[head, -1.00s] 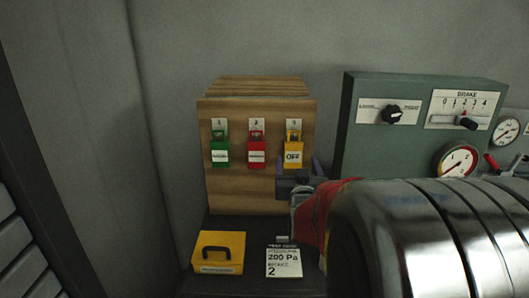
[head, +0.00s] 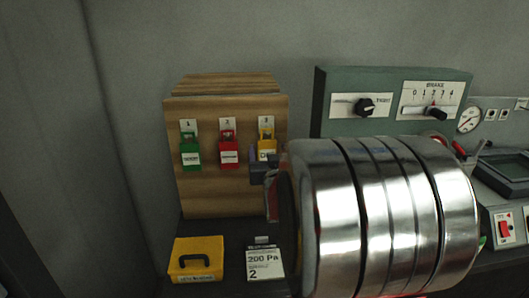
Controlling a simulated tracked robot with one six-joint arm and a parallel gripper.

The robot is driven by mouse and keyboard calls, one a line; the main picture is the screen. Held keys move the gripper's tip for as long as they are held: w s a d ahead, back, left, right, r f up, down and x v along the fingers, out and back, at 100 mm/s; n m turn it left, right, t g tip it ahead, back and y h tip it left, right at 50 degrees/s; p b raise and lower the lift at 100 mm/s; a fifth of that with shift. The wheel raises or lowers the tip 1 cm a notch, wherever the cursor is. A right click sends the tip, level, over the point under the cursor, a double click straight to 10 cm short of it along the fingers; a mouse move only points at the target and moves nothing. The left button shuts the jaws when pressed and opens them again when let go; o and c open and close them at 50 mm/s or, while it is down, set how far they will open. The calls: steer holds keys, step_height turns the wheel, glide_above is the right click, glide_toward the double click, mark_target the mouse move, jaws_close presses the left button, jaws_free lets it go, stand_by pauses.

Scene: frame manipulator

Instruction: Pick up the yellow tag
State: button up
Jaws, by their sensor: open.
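The yellow tag (head: 266,136) hangs below the number 3 on the front of a wooden board (head: 215,196), at the right of the row. Its lower right part is hidden behind my gripper. My gripper (head: 266,160) is open at the tag's lower edge in the picture. One purple finger shows beside the tag's left edge; the other is hard to make out. I cannot tell whether the fingers touch the tag or stand in front of it.
A green tag (head: 190,152) and a red tag (head: 229,150) hang to the left. Below are a yellow box with a handle (head: 196,260) and a white card (head: 265,264). A green-grey brake panel (head: 390,85) stands at the right, partly behind my shiny arm.

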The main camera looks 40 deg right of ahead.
steer(key=shift+x, duration=0.9)
steer(key=shift+a, duration=0.1)
steer(key=shift+c, duration=0.4)
steer(key=c, duration=1)
